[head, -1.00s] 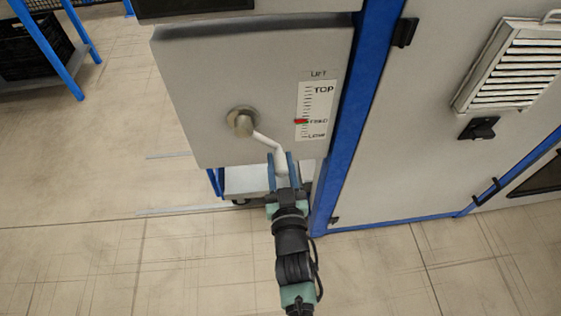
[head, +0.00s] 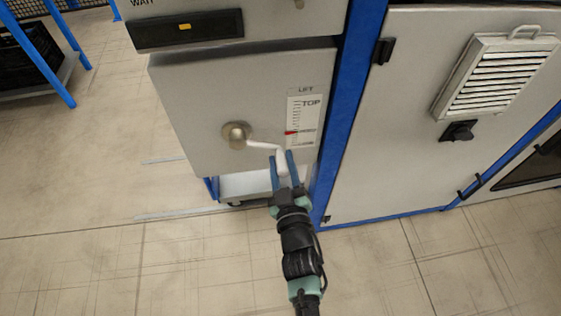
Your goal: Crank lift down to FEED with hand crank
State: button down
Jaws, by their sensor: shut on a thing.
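The hand crank (head: 263,146) sticks out from a round metal hub (head: 236,134) on the grey panel. Its arm runs right and slightly down, and its pale handle (head: 282,160) sits between my fingers. My gripper (head: 282,164) is shut on the handle. The LIFT scale (head: 303,122) is on the panel's right side, with TOP at its upper end. Its red pointer (head: 292,132) stands at about the middle mark, whose word is too small to read clearly now. My fingers partly hide the handle.
A blue frame post (head: 345,105) stands right of the panel, beside a grey cabinet door with a louvred vent (head: 497,80) and a black latch (head: 459,131). A dark display (head: 186,30) is above. A black crate (head: 28,58) is at the far left. The floor is clear.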

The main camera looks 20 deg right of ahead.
jog(key=c, duration=0.6)
grip_release()
jog(key=shift+d+r, duration=0.2)
jog(key=shift+r, duration=0.1)
jog(key=shift+c, duration=0.2)
jog(key=shift+o, duration=0.5)
jog(key=shift+a+f, duration=0.1)
jog(key=shift+f, duration=0.05)
jog(key=shift+s+a+f, duration=0.1)
jog(key=shift+s+a, duration=0.05)
jog(key=shift+s, duration=0.45)
jog(key=v, duration=1.1)
jog(key=shift+s, duration=0.35)
jog(key=shift+a, duration=0.15)
